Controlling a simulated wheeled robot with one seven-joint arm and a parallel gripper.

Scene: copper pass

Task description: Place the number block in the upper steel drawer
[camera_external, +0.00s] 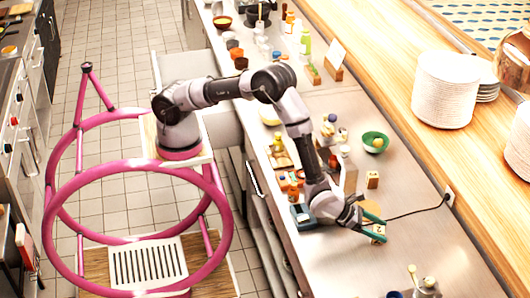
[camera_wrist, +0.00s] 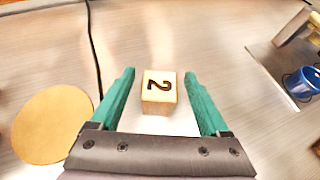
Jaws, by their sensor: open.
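The number block (camera_wrist: 159,88) is a pale wooden cube with a dark 2 on its top face. It sits on the steel counter between the two teal fingers of my gripper (camera_wrist: 159,74), with a gap on each side. In the external view the block (camera_external: 379,231) shows partly between the fingers of my gripper (camera_external: 383,231), low over the counter. My gripper is open and holds nothing. An open steel drawer (camera_external: 224,124) juts from the counter front behind my arm's base, partly hidden. I cannot tell whether it is the upper one.
A round tan disc (camera_wrist: 50,125) lies left of the fingers. A dark cable (camera_external: 412,212) crosses the counter. Another small wooden block (camera_external: 372,179), a green bowl (camera_external: 375,142) and several bottles stand farther back. A blue cup (camera_wrist: 302,82) is at right in the wrist view.

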